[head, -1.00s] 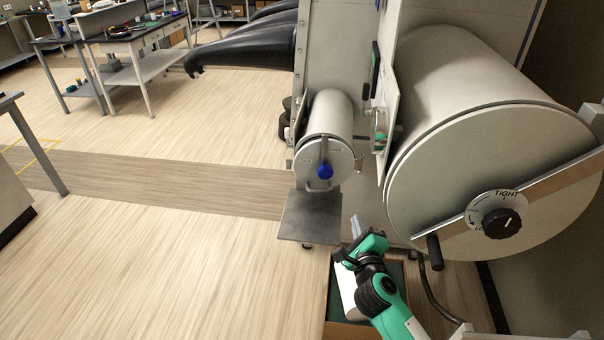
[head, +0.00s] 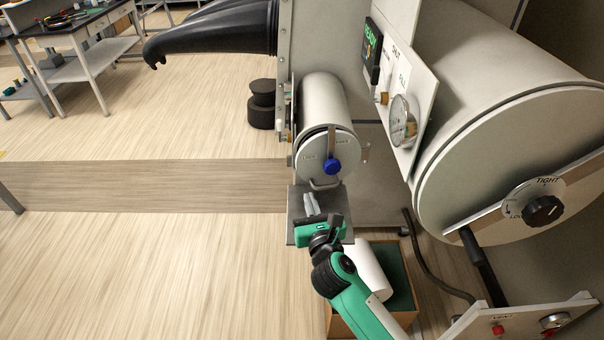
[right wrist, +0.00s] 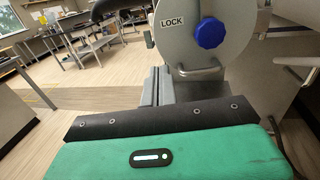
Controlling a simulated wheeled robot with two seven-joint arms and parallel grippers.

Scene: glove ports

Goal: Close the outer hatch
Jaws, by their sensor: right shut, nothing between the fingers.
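A small round hatch (head: 318,152) with a blue knob (head: 333,167) on an upright bar sits on the end of the small cylinder (head: 325,97). A dark line shows behind its upper rim; I cannot tell whether it is fully seated. In the right wrist view the hatch (right wrist: 185,42) shows a LOCK label, its blue knob (right wrist: 210,33) and a metal handle (right wrist: 200,72) low on its face. My right gripper (head: 312,203) is shut and empty, just below and in front of this hatch, over the grey shelf (head: 295,232). My left gripper is out of view.
A large round door (head: 510,150) with a black knob (head: 543,210) marked TIGHT stands at the right. A gauge panel (head: 404,120) juts out between the cylinders. An open box (head: 398,285) with a white roll stands below my right arm.

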